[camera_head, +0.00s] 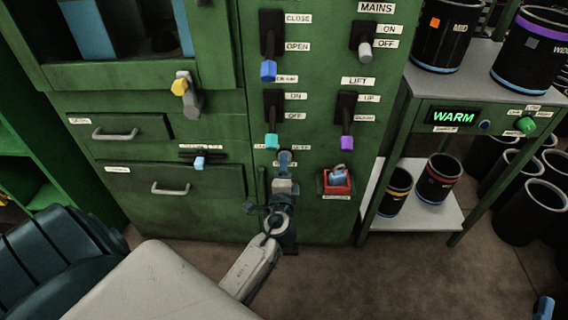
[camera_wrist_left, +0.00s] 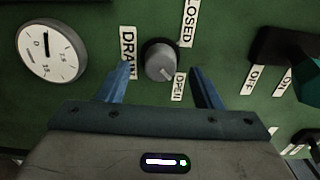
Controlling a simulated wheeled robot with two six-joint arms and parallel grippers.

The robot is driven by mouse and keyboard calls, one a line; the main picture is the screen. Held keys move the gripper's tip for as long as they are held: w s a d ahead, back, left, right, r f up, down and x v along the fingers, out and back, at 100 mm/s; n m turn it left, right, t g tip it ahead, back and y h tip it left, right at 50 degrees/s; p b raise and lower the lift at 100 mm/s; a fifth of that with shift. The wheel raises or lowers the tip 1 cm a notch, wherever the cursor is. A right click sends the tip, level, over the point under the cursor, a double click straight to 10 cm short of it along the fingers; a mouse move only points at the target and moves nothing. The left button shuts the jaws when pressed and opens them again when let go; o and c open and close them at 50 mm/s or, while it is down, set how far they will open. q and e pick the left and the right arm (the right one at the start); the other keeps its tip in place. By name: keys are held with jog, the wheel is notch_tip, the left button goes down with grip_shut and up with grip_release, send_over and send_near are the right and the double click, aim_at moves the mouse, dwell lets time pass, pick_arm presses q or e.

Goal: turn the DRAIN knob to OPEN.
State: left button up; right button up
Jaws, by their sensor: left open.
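The DRAIN knob (camera_wrist_left: 160,60) is a round dark grey knob on the green panel in the left wrist view. A pale mark on its face sits at its lower right, on the side of the OPEN label (camera_wrist_left: 179,87). The CLOSED label (camera_wrist_left: 188,22) is at its upper right, and the DRAIN label (camera_wrist_left: 128,52) is at its left. My left gripper (camera_wrist_left: 160,85) is open, its blue fingers on either side of and just below the knob in that view; I cannot tell if they touch it. In the head view my left gripper (camera_head: 284,160) hides the knob.
A round gauge (camera_wrist_left: 46,52) is left of the knob in the left wrist view. Levers with teal (camera_head: 271,141) and purple (camera_head: 346,143) tips flank the gripper in the head view. A red-based switch (camera_head: 337,186) is at lower right. A shelf (camera_head: 420,215) holds sleeves.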

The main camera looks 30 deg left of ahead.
pick_arm(q)
jog(key=v, duration=0.7)
jog(key=shift+s, duration=0.25)
pick_arm(e)
jog(key=shift+s+r+t, duration=0.2)
jog(key=shift+r+t, duration=0.35)
jog(key=shift+r, duration=0.3)
jog(key=shift+s+r+t, duration=0.15)
jog(key=shift+r+t, duration=0.4)
jog(key=shift+r, duration=0.25)
pick_arm(q)
jog(key=shift+d, duration=0.15)
